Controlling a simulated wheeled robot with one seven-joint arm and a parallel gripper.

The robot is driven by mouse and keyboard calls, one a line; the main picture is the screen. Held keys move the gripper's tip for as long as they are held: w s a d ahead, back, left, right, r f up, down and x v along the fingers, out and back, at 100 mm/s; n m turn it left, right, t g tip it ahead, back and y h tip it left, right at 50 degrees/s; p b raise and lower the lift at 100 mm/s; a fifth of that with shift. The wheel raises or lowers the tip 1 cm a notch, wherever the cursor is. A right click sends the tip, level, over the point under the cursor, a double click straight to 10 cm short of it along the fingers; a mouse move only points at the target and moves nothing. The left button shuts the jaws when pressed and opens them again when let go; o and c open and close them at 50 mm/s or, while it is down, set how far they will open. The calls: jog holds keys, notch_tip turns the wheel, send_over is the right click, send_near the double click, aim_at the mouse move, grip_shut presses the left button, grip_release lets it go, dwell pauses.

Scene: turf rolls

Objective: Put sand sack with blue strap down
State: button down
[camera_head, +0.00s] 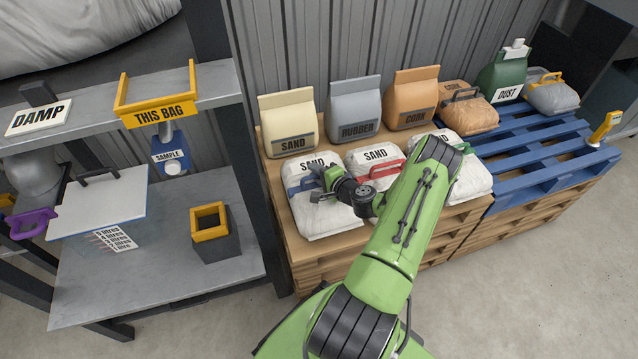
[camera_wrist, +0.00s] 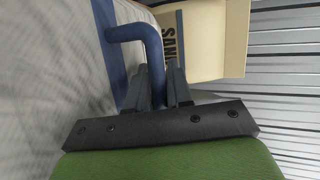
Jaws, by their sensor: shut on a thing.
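The white sand sack with the blue strap (camera_head: 322,217) is at the left end of the wooden pallet (camera_head: 290,245), in front of a tan SAND bag. It looks upright and appears to rest on the boards, though I cannot tell whether it bears fully on them. My gripper (camera_head: 326,190) is over its top, shut on the blue strap. In the wrist view the strap's raised blue handle (camera_wrist: 138,32) runs down between my fingers (camera_wrist: 164,88), with the pale sack (camera_wrist: 55,75) on the left. My arm hides part of the neighbouring sacks.
A SAND sack with a red strap (camera_head: 376,157) stands close on the right, another white sack (camera_head: 472,180) beyond it. Tan SAND (camera_head: 289,112), grey RUBBER (camera_head: 353,100) and orange CORK (camera_head: 411,90) bags stand behind. A blue pallet (camera_head: 530,150) is right; a grey shelf (camera_head: 160,270) is left.

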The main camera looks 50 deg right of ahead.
notch_tip(320, 180, up, 18)
jog(key=p, duration=0.6)
jog(key=shift+r, duration=0.2)
jog(key=shift+f, duration=0.1)
